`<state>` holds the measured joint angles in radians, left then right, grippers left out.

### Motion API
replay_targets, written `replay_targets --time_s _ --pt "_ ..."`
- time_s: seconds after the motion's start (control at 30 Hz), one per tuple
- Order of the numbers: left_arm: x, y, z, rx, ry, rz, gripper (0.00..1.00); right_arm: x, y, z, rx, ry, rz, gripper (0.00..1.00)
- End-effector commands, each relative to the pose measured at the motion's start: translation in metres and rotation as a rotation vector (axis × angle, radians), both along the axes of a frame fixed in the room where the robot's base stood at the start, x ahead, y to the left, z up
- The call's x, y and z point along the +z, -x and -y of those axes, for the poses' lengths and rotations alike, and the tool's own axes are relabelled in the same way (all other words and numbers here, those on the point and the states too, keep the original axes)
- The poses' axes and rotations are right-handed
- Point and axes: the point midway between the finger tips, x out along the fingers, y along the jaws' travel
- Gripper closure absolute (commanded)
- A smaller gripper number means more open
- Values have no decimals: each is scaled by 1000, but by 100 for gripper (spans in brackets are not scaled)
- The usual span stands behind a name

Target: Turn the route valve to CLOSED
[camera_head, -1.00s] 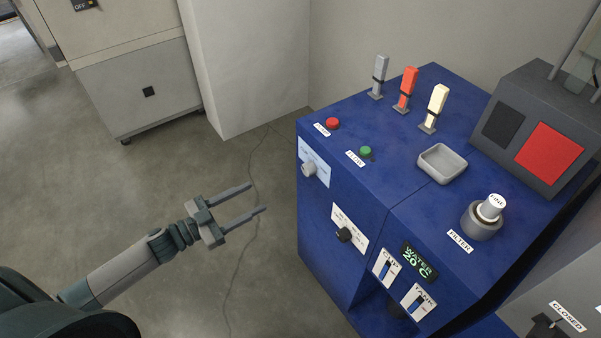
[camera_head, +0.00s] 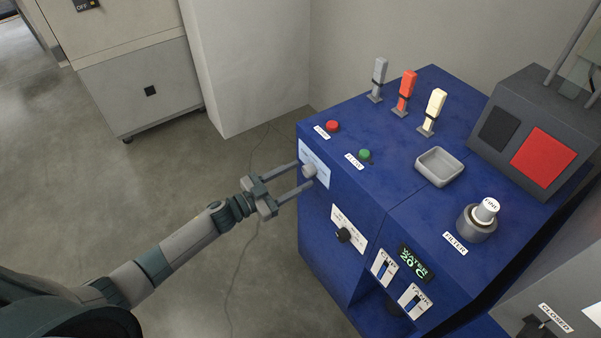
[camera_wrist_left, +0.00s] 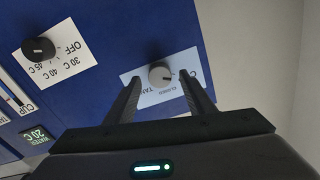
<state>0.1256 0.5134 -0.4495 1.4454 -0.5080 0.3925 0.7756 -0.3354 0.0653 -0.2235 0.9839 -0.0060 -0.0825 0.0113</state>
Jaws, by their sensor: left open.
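The route valve is a grey round knob (camera_head: 309,171) on a pale blue label plate (camera_head: 318,178) on the front face of the blue machine. In the left wrist view the knob (camera_wrist_left: 160,76) has a light mark toward its right side. The plate (camera_wrist_left: 155,98) carries words partly hidden by my fingers, with small "CLOSED" lettering near the knob. My left gripper (camera_head: 305,173) is open, its fingers on either side of the knob; it also shows in the left wrist view (camera_wrist_left: 159,80). I cannot tell whether the fingers touch it. My right gripper is out of view.
A black temperature knob (camera_head: 344,235) sits lower on the same face, beside CUP and TANK gauges (camera_head: 384,268). Red (camera_head: 332,126) and green (camera_head: 364,154) buttons, levers, a grey tray (camera_head: 440,168) and the filter cap (camera_head: 486,211) are on top.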

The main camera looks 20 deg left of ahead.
Motion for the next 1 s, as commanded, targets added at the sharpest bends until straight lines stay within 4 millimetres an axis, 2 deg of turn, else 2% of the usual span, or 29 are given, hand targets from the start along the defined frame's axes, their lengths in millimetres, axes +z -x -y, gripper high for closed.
replay_targets --time_s 0.2,0.53,0.7,1.0 --pt "0 -12 10 -1 0 0 51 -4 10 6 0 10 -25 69" --pt "0 -13 11 -1 0 0 51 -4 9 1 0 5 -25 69" --pt "0 -13 10 -1 0 0 91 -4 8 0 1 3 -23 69" --pt "0 -13 10 -1 -10 8 92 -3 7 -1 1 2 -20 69"
